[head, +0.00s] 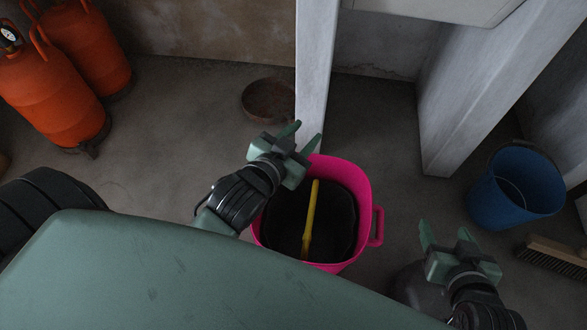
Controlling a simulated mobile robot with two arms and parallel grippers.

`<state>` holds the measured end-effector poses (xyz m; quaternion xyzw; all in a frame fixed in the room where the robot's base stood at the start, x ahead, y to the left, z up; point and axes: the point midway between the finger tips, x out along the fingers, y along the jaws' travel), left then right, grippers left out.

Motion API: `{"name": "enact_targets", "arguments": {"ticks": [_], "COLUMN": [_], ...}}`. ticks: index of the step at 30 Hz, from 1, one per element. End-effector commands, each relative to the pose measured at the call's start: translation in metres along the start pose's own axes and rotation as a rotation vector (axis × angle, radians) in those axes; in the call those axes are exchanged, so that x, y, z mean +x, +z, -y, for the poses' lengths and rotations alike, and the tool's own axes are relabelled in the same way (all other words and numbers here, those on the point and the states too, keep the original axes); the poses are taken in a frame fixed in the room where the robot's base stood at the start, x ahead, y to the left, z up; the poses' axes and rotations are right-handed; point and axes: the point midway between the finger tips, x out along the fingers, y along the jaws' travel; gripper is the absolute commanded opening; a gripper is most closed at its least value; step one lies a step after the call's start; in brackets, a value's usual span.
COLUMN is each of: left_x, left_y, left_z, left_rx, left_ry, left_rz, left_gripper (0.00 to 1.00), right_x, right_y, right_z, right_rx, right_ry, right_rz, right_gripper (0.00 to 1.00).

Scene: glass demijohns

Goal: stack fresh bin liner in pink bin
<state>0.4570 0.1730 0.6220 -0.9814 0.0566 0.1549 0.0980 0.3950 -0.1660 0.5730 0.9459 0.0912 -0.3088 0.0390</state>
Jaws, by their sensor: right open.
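The pink bin (374,200) stands upright on the floor in the middle of the head view, with a handle on its right side. Its inside is lined or filled with something black (335,215); I cannot tell if this is a bin liner. A long yellow thing (311,215) lies across the black inside. My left gripper (307,131) is over the bin's back left rim, its fingers apart and nothing between them. My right gripper (444,230) is open and empty, to the right of the bin and apart from it. My body hides the bin's front left.
A white post (312,60) stands right behind the bin. A shallow brown bowl (268,100) lies behind left. Orange gas cylinders (50,85) stand far left. A blue bucket (515,190) and a brush (553,252) are at right. A dark rounded thing (408,285) sits by my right gripper.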

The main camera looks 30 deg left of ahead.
Motion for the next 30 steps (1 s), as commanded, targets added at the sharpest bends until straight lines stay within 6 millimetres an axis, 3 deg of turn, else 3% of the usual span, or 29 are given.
{"name": "enact_targets", "arguments": {"ticks": [3, 8, 30], "left_x": [-0.024, -0.042, -0.043], "left_y": [0.038, 0.060, 0.062], "left_z": [-0.012, -0.023, -0.025], "left_rx": [-0.076, -0.114, -0.116], "left_ry": [0.062, 0.116, 0.122], "left_rz": [0.180, 0.290, 0.302], "left_gripper": [0.37, 0.37, 0.37], "right_x": [0.000, 0.000, 0.000], "right_y": [0.000, 0.000, 0.000], "right_z": [0.000, 0.000, 0.001], "right_rx": [0.000, 0.000, 0.000], "right_ry": [0.000, -0.001, -0.003], "right_rz": [0.000, 0.000, 0.000], "right_gripper": [0.63, 0.63, 0.63]}}
